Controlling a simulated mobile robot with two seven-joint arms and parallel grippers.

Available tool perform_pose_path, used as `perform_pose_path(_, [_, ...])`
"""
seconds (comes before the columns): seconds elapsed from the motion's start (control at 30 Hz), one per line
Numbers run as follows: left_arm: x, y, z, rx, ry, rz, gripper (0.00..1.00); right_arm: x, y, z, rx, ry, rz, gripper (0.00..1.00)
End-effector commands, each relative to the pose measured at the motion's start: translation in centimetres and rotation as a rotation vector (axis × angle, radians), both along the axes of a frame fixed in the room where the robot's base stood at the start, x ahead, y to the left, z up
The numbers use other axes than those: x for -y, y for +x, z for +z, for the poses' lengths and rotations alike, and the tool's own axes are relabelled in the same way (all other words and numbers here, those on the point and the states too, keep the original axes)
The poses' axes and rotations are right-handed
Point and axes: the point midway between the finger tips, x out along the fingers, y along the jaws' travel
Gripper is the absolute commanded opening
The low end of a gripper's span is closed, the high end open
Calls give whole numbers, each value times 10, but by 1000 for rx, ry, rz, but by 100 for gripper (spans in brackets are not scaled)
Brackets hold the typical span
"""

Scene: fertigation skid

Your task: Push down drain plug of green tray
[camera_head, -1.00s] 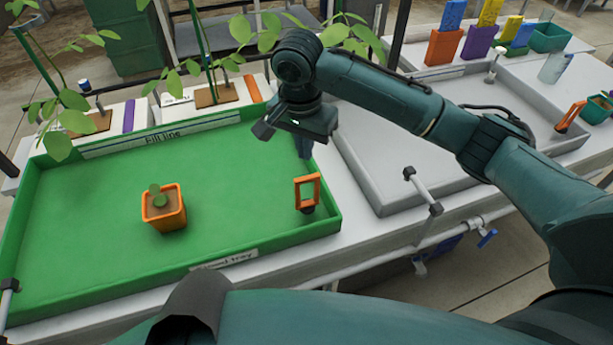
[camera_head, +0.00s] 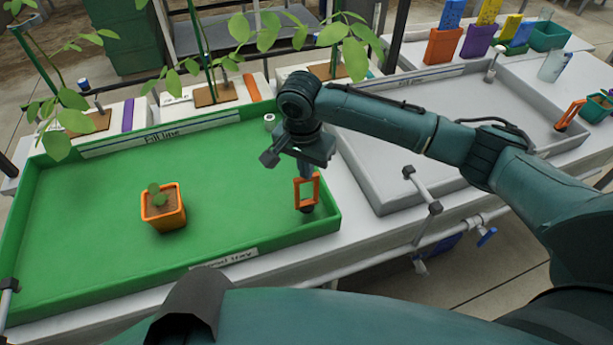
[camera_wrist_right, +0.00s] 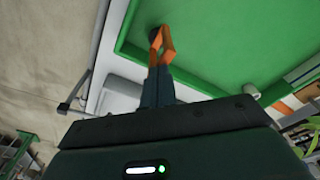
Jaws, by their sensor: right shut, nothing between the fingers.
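The green tray (camera_head: 230,170) fills the left of the head view. Its drain plug (camera_head: 307,192), with an upright orange loop handle on a dark base, stands in the tray's near right corner. It also shows in the right wrist view (camera_wrist_right: 164,45), just beyond my fingertips. My right gripper (camera_head: 305,173) is shut and empty, pointing down over the plug. Its fingers (camera_wrist_right: 157,84) overlap the handle's top in both views; I cannot tell whether they touch it. My left gripper is not in view.
An orange pot with a seedling (camera_head: 164,210) stands in the green tray, left of the plug. A grey tray (camera_head: 385,190) lies to the right. White pipes (camera_head: 425,195) run along the bench front. Leafy plants (camera_head: 260,35) overhang the back.

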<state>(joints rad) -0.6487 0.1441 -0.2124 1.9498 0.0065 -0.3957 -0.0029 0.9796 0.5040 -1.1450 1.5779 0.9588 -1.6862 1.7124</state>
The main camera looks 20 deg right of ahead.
Motion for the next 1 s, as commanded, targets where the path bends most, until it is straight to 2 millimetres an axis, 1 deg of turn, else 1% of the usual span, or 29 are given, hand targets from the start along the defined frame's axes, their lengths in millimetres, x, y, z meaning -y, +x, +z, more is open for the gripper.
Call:
perform_pose_path(0.27, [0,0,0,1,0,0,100,0,-1,-4,-2,-1,-1,0])
perform_pose_path(0.37, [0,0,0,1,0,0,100,0,-1,-12,-3,-2,-1,0])
perform_pose_path(0.6, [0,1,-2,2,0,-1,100,0,-1,-39,-4,0,0,0])
perform_pose_path(0.7, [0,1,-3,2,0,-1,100,0,-1,-47,-4,-3,-1,0])
perform_pose_path(1.0, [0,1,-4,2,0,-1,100,1,-3,-51,-8,-3,-2,0])
